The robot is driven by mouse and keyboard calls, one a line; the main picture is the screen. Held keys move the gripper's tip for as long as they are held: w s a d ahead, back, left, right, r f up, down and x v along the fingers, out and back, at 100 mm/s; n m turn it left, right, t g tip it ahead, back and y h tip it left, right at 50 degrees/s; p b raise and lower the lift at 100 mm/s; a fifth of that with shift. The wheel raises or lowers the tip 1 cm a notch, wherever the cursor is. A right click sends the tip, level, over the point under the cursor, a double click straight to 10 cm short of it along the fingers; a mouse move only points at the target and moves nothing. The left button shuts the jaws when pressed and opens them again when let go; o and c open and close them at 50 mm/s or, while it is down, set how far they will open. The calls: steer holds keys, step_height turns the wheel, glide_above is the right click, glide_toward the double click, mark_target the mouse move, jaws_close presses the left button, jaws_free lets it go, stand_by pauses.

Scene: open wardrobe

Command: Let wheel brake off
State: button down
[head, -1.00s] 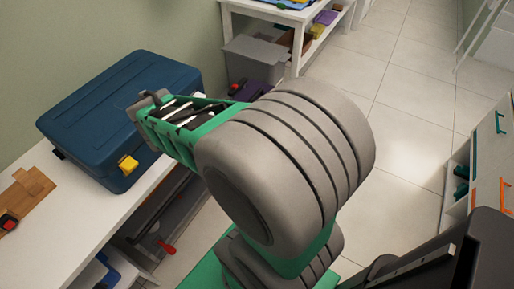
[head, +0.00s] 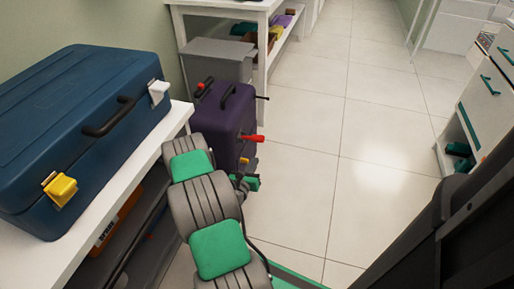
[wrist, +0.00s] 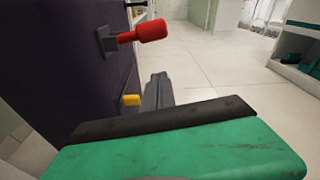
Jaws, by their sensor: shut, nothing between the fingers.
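A dark purple case (head: 222,125) stands on the floor past the end of the white bench. A red-handled lever (head: 253,138) sticks out to the right from its side; it shows large in the wrist view (wrist: 151,31), on a grey mount. A small yellow part (head: 244,161) sits lower on the same side and also shows in the wrist view (wrist: 131,99). I cannot tell which part is the wheel brake; no wheel shows clearly. My gripper (head: 248,182) is low beside the case, below the red lever and apart from it. Its grey fingers (wrist: 157,90) are shut and empty.
A blue toolbox (head: 75,130) with yellow and white latches lies on the white bench (head: 182,112) at left. A grey bin (head: 215,60) and white shelf table (head: 262,45) stand behind the case. White drawers (head: 490,90) are at right. The tiled floor between is clear.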

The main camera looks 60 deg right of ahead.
mark_target(253, 139)
steer(key=d+f+b, duration=0.1)
steer(key=d+b, duration=0.1)
steer(key=d, duration=0.6)
steer(key=r, duration=0.1)
steer(key=w+a+r, duration=0.1)
steer(key=r, duration=0.1)
steer(key=shift+w+a+r, duration=0.25)
steer(key=shift+r, duration=0.15)
steer(key=shift+r, duration=0.15)
